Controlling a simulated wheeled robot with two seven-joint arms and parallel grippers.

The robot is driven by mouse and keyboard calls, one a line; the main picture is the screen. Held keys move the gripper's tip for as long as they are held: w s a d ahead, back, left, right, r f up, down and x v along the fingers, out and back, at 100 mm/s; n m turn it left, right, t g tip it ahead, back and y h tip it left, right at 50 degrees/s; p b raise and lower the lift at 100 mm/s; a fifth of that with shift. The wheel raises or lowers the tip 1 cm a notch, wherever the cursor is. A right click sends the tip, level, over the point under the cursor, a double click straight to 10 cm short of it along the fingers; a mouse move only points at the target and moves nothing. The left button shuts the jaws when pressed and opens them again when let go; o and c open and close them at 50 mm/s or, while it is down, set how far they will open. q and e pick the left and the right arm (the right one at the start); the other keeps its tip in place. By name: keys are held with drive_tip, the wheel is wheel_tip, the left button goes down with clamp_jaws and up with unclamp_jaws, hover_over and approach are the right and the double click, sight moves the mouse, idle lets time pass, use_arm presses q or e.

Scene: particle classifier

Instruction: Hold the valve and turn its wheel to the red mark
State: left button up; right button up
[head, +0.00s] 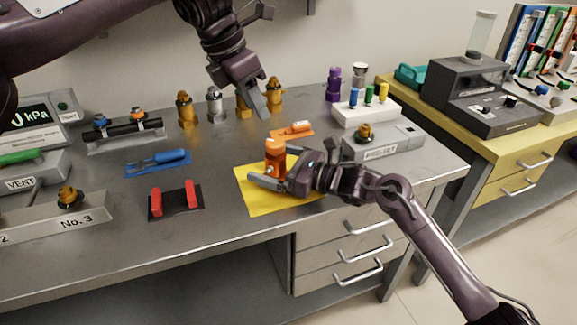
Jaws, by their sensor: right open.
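An orange upright canister-like piece (275,158) stands on a yellow mat (285,206); I cannot tell whether it is the valve. My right gripper (272,169) is open beside it, with its fingers low around its near side. A brass fitting with a knob (365,131) sits on a labelled grey box (385,145), and a similar one (69,196) sits on the No. 3 block (85,222). My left gripper (255,105) points down near several brass bottle-shaped pieces; its jaw opening is unclear. No red mark on a wheel can be made out.
Brass pieces (186,110) and a silver one (215,105) stand along the back. A blue tool (160,160), a red-handled holder (175,200), an orange tool (292,129) and a white block with colored pegs (366,112) surround the mat. The front-middle table is clear.

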drive_tip(key=shift+w+a, duration=0.25)
drive_tip(key=shift+a, duration=0.3)
drive_tip(key=c, duration=1.5)
